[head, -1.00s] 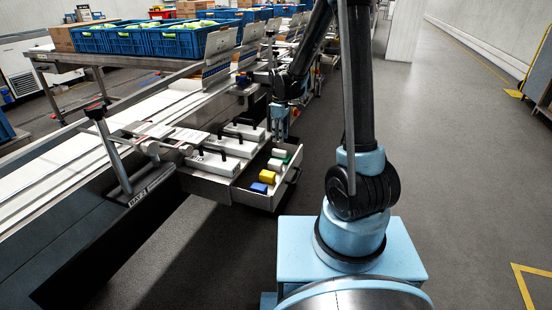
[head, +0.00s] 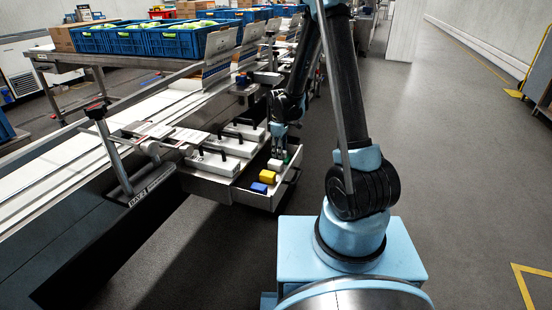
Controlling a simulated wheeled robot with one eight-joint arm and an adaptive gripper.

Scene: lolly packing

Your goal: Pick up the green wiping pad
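The open drawer (head: 254,200) holds a row of small coloured pads. A blue pad (head: 259,188) is nearest, then a yellow pad (head: 267,177), then a white pad (head: 275,165). The green wiping pad (head: 287,157) is at the far end, mostly hidden by my gripper; only a small bit of green shows. My gripper (head: 280,153) points down into the far end of the drawer, at the green pad. It is too small and dark to tell whether its fingers are open or shut, or touching the pad.
Blue crates (head: 180,40) sit on a rack behind. A post with a red-and-black knob (head: 97,110) rises at the left.

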